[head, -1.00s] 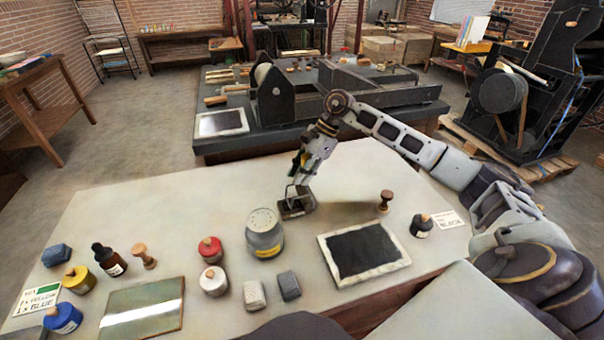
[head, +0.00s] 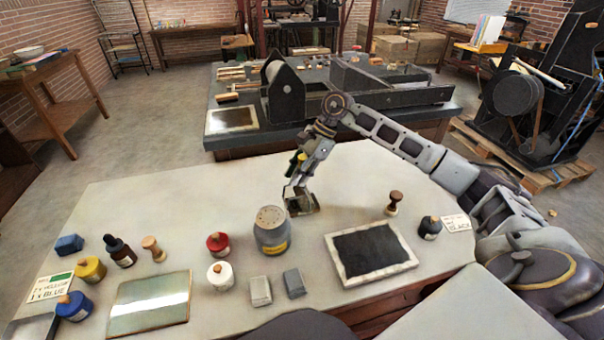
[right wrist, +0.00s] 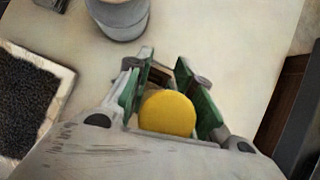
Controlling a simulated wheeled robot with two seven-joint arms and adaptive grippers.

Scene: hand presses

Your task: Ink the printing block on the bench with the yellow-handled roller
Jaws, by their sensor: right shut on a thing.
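My right gripper (head: 302,192) is shut on a yellow-ended handle, seen end-on as a yellow disc (right wrist: 168,113) between its green pads in the right wrist view. I take it for the yellow-handled roller. A dark, boxy part (head: 302,206) shows under the fingers, just behind the grey pot; whether it touches the bench I cannot tell. A flat panel with a black face and pale rim (head: 334,250) lies on the near bench, to the right of the gripper. A framed plate (head: 208,128) lies on the far bench. I cannot tell which is the printing block. My left gripper is out of view.
The grey pot (head: 272,235) stands close to the gripper. A wooden-handled stamp (head: 394,202) and a black jar (head: 430,229) stand at right. Red (head: 218,245) and white (head: 220,275) jars, small grey blocks and a glass slab (head: 150,304) are in front.

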